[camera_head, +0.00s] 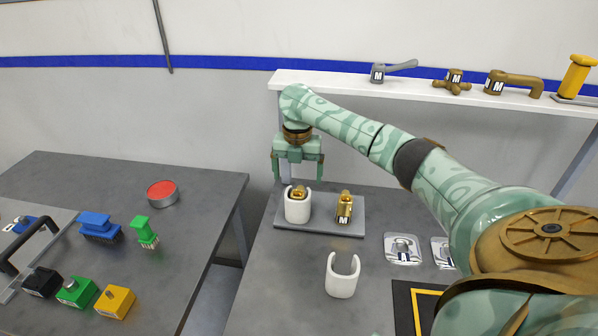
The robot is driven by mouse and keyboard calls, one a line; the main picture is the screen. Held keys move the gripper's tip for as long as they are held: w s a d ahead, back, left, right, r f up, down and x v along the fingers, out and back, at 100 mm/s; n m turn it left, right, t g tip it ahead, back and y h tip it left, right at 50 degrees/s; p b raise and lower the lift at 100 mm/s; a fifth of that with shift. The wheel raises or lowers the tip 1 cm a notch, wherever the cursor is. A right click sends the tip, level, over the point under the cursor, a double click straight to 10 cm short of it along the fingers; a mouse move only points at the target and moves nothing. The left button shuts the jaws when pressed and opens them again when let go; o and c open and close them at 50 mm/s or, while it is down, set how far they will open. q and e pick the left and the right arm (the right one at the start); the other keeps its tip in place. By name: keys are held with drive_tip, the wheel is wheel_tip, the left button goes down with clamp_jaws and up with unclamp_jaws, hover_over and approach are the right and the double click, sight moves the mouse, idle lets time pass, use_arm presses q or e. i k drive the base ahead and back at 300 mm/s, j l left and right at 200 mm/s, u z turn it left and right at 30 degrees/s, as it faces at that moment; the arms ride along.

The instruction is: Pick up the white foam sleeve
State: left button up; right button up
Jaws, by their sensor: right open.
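One white foam sleeve (297,209) stands on a grey tray (320,230), around a brass fitting (299,192) whose top shows inside it. A second white foam sleeve (341,281) stands by itself on the table in front of the tray, with its open side up and a gap in its wall. My right gripper (298,173) is open and points down, just above the sleeve on the tray. I cannot tell whether its fingers touch that sleeve. My left gripper is not in view.
A brass fitting marked M (344,208) stands on the tray's right side. Clear packs (402,249) lie to the right. A shelf (430,92) with taps is behind. The left table (190,215) holds coloured blocks and a red-topped tin (162,193). A gap separates the tables.

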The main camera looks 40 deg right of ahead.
sight(338, 286)
drive_tip(key=k+j, duration=0.5)
drive_tip(key=j, duration=0.15)
drive_tip(key=k+j, duration=0.5)
drive_tip(key=j, duration=0.15)
drive_tip(key=k+j, duration=0.55)
drive_tip(key=j, duration=0.1)
